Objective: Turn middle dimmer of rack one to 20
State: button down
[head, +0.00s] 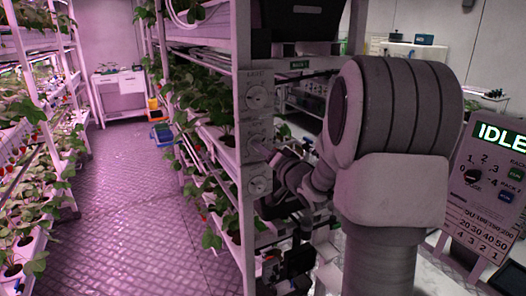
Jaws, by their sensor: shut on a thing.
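The rack (247,215) nearest me carries a light panel on its end with three round dimmers in a column. The top dimmer (257,97) and bottom dimmer (259,187) are bare. The middle dimmer (255,142) sits between them, partly covered on its right. My gripper (267,150) reaches in from the right and is shut on the middle dimmer's knob. The fingertips are small and dim here, and the dial marks are too small to read.
My arm covers much of the right half. A control console (485,185) at far right shows "IDLE". Strawberry plants (205,125) fill the rack's shelves. Another plant rack (40,150) stands at left, with a clear floor aisle (125,200) between. A blue crate (162,133) lies on the floor farther back.

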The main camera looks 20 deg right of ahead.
jog(key=shift+n+h+b, duration=0.4)
jog(key=shift+n+b, duration=9.5)
jog(key=shift+n, duration=3)
jog(key=shift+r, duration=0.1)
jog(key=c, duration=0.5)
grip_release()
